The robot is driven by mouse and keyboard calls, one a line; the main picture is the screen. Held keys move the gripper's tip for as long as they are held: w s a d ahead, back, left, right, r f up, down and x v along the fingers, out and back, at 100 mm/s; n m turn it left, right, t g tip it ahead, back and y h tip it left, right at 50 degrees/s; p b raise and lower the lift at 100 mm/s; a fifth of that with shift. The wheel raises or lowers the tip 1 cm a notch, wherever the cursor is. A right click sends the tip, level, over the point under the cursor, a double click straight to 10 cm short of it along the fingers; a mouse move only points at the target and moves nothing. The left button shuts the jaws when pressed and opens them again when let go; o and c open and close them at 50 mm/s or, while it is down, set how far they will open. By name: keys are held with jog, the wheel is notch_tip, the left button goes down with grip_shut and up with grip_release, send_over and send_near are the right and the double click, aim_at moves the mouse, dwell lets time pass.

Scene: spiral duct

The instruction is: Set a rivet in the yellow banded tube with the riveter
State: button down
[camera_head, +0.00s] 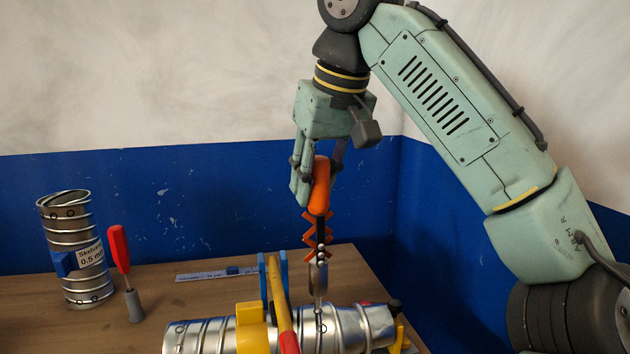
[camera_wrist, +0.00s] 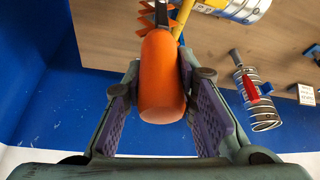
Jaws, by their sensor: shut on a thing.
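My gripper (camera_head: 317,180) is shut on the orange handle of the riveter (camera_head: 318,205). In the wrist view the orange handle (camera_wrist: 162,85) sits between the purple finger pads. The riveter hangs upright, its orange lazy-tong links below the handle and its metal nose pointing down. The yellow banded tube (camera_head: 205,338) is a silver ribbed duct lying on its side at the front of the table. The riveter's nose is at the tube's top, right of the yellow band; I cannot tell whether it touches or sits in a hole.
A silver tube (camera_head: 75,235) with a blue clip stands at the table's left. A red-handled tool (camera_head: 119,248) stands in a grey holder beside it. A yellow bar with a red end (camera_head: 279,300) crosses in front of the lying tube. A blue bracket (camera_head: 272,270) is behind it. A flat strip (camera_head: 205,275) lies at the back.

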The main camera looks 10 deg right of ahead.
jog(key=shift+s+r, duration=0.1)
jog(key=shift+r, duration=2.9)
jog(key=shift+a, duration=0.1)
